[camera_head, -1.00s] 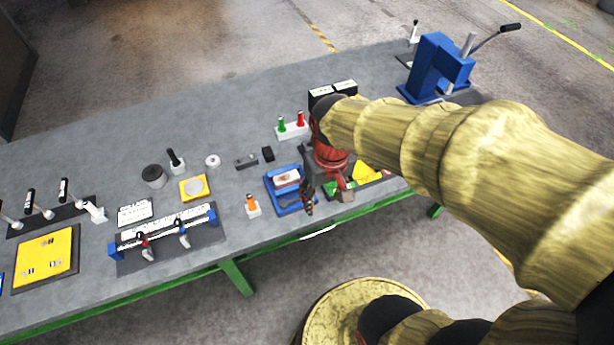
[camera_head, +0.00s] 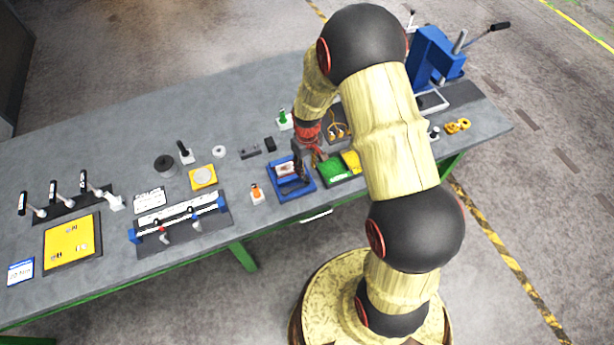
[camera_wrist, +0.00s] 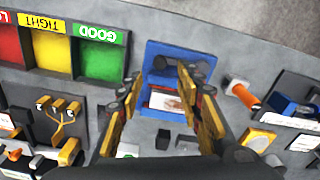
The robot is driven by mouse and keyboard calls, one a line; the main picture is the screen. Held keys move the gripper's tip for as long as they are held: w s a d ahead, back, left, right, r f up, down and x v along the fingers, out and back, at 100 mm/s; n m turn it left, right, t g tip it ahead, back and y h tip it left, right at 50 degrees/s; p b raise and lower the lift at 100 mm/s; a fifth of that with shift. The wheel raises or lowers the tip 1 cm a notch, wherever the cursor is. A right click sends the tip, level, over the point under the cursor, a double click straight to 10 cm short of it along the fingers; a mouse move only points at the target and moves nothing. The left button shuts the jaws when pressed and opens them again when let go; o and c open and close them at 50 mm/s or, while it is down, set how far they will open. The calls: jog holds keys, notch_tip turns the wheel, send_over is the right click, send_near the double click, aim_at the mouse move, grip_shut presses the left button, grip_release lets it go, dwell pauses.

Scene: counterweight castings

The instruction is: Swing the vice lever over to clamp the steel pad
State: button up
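A blue fixture (camera_head: 304,189), which looks like the vice, stands near the front edge of the grey bench. A pale plate with a reddish-brown patch (camera_wrist: 166,102) lies in it; I cannot tell whether this is the steel pad. A dark part (camera_wrist: 160,66), possibly the lever, shows at the fixture's far side in the wrist view. My gripper (camera_wrist: 158,78) is open, with its two fingers apart on either side of the fixture's middle in that view. Nothing shows between the fingers as held. In the head view my gripper (camera_head: 306,156) is just above the fixture, partly hidden.
Green and yellow bins (camera_head: 340,169) adjoin the fixture on the right. An orange-topped peg (camera_head: 256,193) stands to its left. Small dark blocks (camera_head: 270,144) lie behind it. A tall blue press (camera_head: 428,62) stands at the back right. Bare bench lies at the back left.

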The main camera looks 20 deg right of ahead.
aim_at(307, 179)
notch_tip(307, 179, down, 7)
jog(key=shift+f+p, duration=0.15)
jog(key=shift+p, duration=0.3)
jog(key=shift+c, duration=0.3)
grip_shut()
dwell(0.6)
